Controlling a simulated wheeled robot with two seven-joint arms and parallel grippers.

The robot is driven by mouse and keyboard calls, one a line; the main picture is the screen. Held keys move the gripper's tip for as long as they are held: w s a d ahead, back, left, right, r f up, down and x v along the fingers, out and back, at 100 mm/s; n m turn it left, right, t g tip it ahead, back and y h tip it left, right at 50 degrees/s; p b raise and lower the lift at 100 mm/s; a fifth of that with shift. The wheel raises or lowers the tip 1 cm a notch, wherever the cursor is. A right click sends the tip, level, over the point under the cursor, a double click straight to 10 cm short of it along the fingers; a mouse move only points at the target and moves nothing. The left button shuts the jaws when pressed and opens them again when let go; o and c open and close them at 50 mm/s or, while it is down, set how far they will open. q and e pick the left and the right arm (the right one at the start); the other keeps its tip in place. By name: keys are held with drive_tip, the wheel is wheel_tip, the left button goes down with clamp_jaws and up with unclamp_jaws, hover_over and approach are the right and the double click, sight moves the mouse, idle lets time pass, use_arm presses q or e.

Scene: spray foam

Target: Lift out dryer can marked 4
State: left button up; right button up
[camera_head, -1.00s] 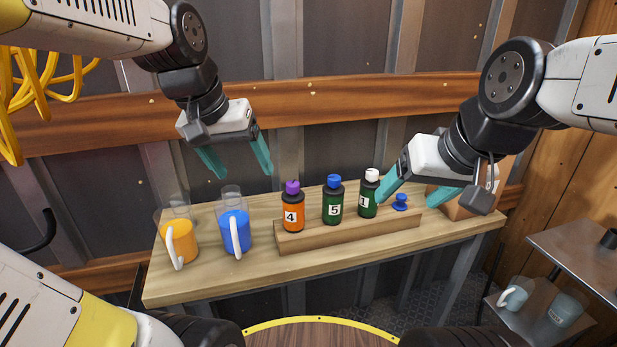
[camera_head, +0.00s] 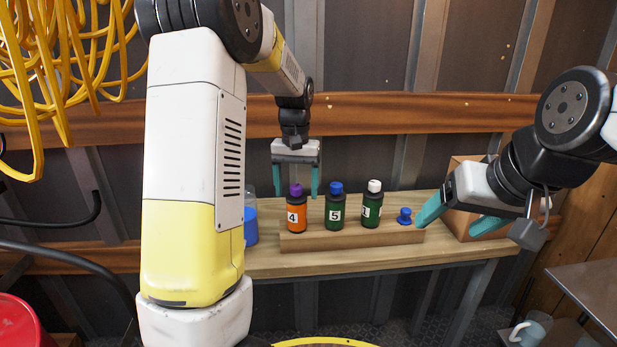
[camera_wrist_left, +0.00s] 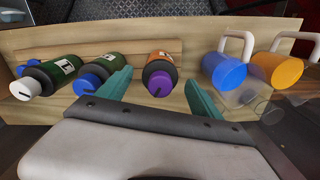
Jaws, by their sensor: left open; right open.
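The can marked 4 (camera_head: 297,212) is orange with a black top and a purple cap. It stands at the left end of the wooden rack (camera_head: 350,239) on the bench. My left gripper (camera_head: 295,192) is open and empty, with its teal fingers pointing down near the orange can. In the left wrist view the orange can (camera_wrist_left: 159,72) shows between and beyond the two open fingers, its purple cap toward me. I cannot tell whether a finger touches it. My right gripper (camera_head: 452,222) is open and empty at the right, beyond the rack's end.
A green can marked 5 (camera_head: 335,209) with a blue cap and another green can (camera_head: 372,207) with a white cap stand in the rack. A blue knob (camera_head: 405,216) sits at its right. A blue jug (camera_wrist_left: 224,70) and an orange jug (camera_wrist_left: 276,69) stand beside the orange can. A cardboard box (camera_head: 462,219) is at right.

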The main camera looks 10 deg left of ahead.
sight(296, 202)
use_arm(q)
drive_tip(key=shift+f, duration=2.25)
clamp_jaws()
drive_tip(key=shift+r, duration=4.05)
